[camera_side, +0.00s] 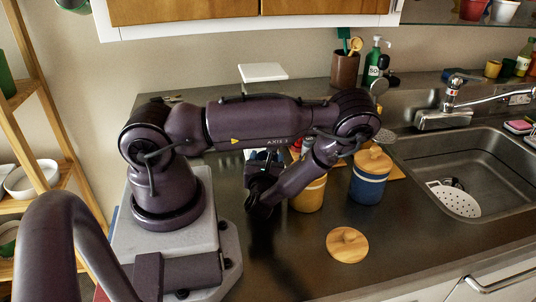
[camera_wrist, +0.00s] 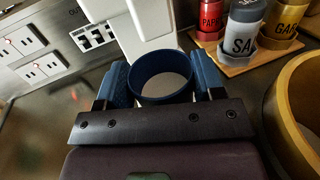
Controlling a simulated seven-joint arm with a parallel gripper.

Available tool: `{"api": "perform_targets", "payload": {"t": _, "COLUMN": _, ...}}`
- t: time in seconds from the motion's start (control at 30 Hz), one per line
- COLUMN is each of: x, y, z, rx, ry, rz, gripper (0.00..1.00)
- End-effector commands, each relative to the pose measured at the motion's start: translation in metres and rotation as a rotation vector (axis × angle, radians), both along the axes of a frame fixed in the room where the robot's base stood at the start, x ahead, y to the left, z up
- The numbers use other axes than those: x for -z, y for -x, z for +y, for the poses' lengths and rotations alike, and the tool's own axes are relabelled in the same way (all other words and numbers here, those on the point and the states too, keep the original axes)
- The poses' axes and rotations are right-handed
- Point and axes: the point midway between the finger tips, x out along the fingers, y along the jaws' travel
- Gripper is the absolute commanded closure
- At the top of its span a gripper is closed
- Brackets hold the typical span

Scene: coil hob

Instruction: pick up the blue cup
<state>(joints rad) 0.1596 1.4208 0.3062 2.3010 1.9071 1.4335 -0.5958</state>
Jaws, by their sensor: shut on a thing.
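The blue cup (camera_wrist: 165,98) is in the middle of the wrist view, its round mouth facing the camera and its inside pale at the bottom. My gripper (camera_wrist: 163,72) has one finger on each side of the cup and is shut on it. In the side view my arm hides most of the gripper and cup, so I cannot tell whether the cup touches the counter.
A yellow canister (camera_side: 309,196) and a lidded blue canister (camera_side: 369,186) stand right of my gripper. A loose wooden lid (camera_side: 347,244) lies in front. Spice jars (camera_wrist: 243,30) stand on a wooden tray (camera_wrist: 257,62). A white appliance (camera_wrist: 140,35) is close behind the cup. The sink (camera_side: 500,165) is far right.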

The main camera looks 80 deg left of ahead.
Motion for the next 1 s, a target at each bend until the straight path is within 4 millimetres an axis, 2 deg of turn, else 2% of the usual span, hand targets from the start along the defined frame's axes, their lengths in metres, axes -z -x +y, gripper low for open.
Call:
{"api": "perform_targets", "payload": {"t": 0.6, "x": 0.0, "y": 0.026, "z": -0.082, "rx": 0.003, "ry": 0.0, "rz": 0.0, "gripper": 0.63}}
{"api": "perform_targets", "payload": {"t": 1.0, "x": 0.0, "y": 0.038, "z": -0.118, "rx": 0.003, "ry": -0.001, "rz": -0.001, "gripper": 0.63}}
